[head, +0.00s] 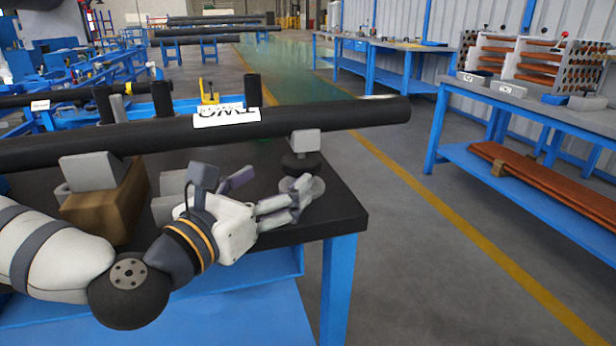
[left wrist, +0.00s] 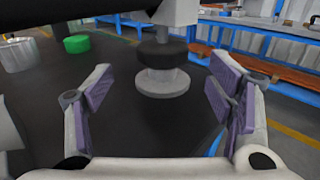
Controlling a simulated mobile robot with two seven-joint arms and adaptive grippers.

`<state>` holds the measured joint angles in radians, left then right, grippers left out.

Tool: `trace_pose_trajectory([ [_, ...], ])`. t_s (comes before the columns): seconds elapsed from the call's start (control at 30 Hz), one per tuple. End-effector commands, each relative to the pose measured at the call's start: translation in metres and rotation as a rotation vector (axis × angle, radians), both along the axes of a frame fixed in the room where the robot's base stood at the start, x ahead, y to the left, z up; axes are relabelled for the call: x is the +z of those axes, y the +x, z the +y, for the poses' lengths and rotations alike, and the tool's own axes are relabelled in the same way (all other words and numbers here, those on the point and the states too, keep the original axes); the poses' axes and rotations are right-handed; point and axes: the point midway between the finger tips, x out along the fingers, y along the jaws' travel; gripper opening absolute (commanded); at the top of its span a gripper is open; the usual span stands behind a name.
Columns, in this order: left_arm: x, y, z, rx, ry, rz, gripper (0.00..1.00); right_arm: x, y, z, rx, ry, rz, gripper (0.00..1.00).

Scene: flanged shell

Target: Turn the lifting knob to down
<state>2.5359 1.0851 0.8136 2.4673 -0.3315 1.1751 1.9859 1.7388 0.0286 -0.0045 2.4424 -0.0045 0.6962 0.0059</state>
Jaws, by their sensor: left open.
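A short round stand is near the right end of the black table. It has a black knob-like disc (head: 301,163) above a silver round base (head: 316,187), and a grey block (head: 306,142) on top under the long black tube (head: 330,113). In the left wrist view the black disc (left wrist: 162,52) and silver base (left wrist: 163,84) stand upright ahead, between the open fingers. My left gripper (head: 299,194) is open and empty, its fingertips close to the silver base in the head view. No finger contact is visible. My right gripper is out of view.
The black table (head: 335,210) has its right edge close to the stand. A brown block (head: 110,200) with a grey top supports the tube at the left. A green cylinder (left wrist: 77,44) stands behind. A blue workbench (head: 530,115) is across the aisle.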

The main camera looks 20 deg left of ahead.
Motion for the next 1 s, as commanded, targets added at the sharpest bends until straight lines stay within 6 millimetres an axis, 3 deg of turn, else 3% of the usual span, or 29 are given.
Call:
trace_pose_trajectory([
  [0.03,-0.016,0.005,-0.001,0.0,-0.001,0.007,0.75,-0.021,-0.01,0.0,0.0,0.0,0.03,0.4],
  [0.23,-0.009,0.014,-0.006,-0.012,-0.004,-0.003,0.75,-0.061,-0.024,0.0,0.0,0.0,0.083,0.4],
  [0.4,0.003,0.056,-0.015,-0.011,0.002,-0.005,0.75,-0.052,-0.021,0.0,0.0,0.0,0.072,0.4],
  [0.5,0.003,0.071,-0.018,-0.01,0.001,-0.005,0.75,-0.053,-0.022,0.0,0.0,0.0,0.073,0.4],
  [0.87,0.003,0.083,-0.02,-0.01,-0.002,-0.005,0.75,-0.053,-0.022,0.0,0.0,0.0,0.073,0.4],
  [1.0,0.003,0.083,-0.02,-0.01,-0.001,-0.005,0.48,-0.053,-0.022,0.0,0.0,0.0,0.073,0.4],
])
